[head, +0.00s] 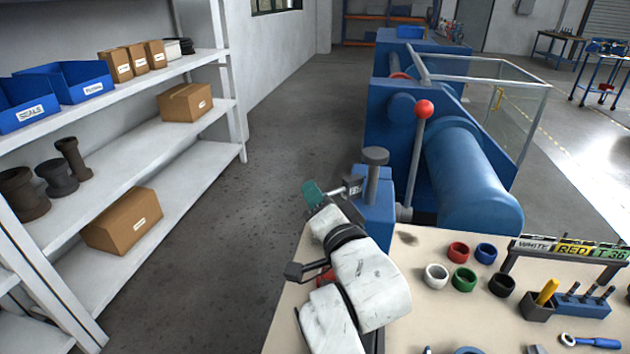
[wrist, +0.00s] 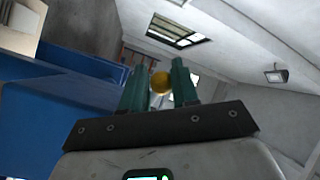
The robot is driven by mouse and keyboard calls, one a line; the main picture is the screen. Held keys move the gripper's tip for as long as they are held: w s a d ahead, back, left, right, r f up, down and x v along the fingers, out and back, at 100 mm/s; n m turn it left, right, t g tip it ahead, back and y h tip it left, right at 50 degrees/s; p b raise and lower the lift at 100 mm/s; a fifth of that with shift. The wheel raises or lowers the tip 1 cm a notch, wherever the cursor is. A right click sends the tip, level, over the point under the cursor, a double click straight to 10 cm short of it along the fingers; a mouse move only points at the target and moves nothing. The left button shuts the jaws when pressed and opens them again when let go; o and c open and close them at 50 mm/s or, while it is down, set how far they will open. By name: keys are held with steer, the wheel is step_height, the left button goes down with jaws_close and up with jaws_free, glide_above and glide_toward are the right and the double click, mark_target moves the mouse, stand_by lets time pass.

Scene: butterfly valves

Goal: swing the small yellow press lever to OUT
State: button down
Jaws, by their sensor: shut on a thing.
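The small yellow press lever shows in the wrist view as a round yellow knob (wrist: 160,83) between my two green fingers. My gripper (wrist: 159,72) is shut on this knob. In the head view my gripper (head: 313,192) is at the left side of the blue press body (head: 373,207), with its green fingers pointing up and left. The yellow knob is hidden there. A dark bracket with a small label (head: 354,186) sits between the fingers and the press body. I cannot read the label or tell the lever's exact angle.
A tall lever with a red knob (head: 424,109) stands right of the press. The bench top (head: 410,270) holds coloured rings, a dark cup with a yellow tool and a tool rack at right. White shelves (head: 150,150) stand at left. The floor between is clear.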

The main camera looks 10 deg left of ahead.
steer(key=shift+s+d+r+n+g+y+b, duration=0.1)
steer(key=shift+s+d+n+g+y+b, duration=0.25)
steer(key=shift+n+g+y, duration=0.55)
steer(key=shift+s+d+f+n+g+y+b, duration=0.1)
steer(key=shift+s+d+n+g+y+b, duration=0.1)
steer(key=shift+d+n+g+y+b, duration=0.45)
steer(key=shift+s+d+r+n+g+y+b, duration=0.1)
steer(key=shift+s+d+n+g+y+b, duration=0.15)
steer(key=shift+n+g+y, duration=0.85)
steer(key=shift+s+y, duration=0.1)
steer(key=shift+y, duration=0.15)
steer(key=shift+r, duration=0.1)
steer(key=c, duration=1.2)
jaws_free()
steer(key=shift+o, duration=1.4)
steer(key=shift+f, duration=0.2)
